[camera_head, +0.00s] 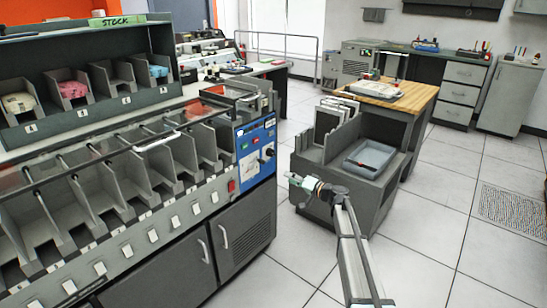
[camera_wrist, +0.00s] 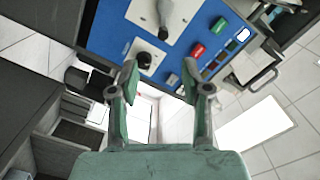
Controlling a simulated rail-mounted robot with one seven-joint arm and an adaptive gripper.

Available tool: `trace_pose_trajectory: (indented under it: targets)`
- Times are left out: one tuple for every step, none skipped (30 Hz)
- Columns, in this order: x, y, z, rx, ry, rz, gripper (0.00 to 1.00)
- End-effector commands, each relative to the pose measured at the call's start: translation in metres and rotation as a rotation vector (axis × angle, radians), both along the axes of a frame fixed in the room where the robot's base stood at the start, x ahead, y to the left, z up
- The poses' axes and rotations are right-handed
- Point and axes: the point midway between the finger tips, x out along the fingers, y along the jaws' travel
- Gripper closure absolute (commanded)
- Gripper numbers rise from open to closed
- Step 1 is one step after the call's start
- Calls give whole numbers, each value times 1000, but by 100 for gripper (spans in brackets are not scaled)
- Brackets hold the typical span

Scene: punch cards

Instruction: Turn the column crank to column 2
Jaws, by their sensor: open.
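The blue control panel (camera_head: 248,148) is on the right end of the large grey card machine. In the wrist view, the panel (camera_wrist: 112,38) carries a white plate with a grey lever-like handle (camera_wrist: 165,12), cut off by the top edge. A black round knob (camera_wrist: 144,60) sits on a light plate nearer my fingers. I cannot tell for sure which is the column crank, and no column number is readable. My gripper (camera_wrist: 160,75) is open and empty, its green fingers apart in front of the panel. In the head view my gripper (camera_head: 292,179) is right of the panel.
A red button (camera_wrist: 198,50) and a green button (camera_wrist: 222,25) are close to the right finger. A grey cart (camera_head: 385,190) with a tray (camera_head: 368,158) stands just behind my gripper. A wood-topped table (camera_head: 390,90) is behind it.

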Motion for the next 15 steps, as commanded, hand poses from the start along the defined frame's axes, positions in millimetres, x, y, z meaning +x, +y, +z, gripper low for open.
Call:
trace_pose_trajectory:
  targets:
    - [3, -1, 4, 12, -21, -10, 52]
    - [4, -2, 7, 15, -35, -17, 52]
    - [4, -2, 9, 13, -51, -23, 52]
    - [5, -3, 9, 9, -61, -26, 52]
    - [5, -3, 9, 3, -69, -27, 52]
    - [6, -2, 9, -5, -78, -28, 52]
    - [7, -1, 9, -9, -83, -28, 52]
    - [8, 0, 8, -11, -85, -27, 52]
    - [9, 2, 8, -13, -87, -26, 52]
    - [11, 4, 8, -13, -87, -26, 52]
    - [13, 6, 8, -13, -87, -26, 52]
    - [16, 10, 8, -13, -87, -25, 52]
    - [18, 14, 8, -13, -87, -25, 52]
    - [21, 17, 8, -13, -87, -25, 52]
    - [25, 23, 8, -14, -86, -25, 52]
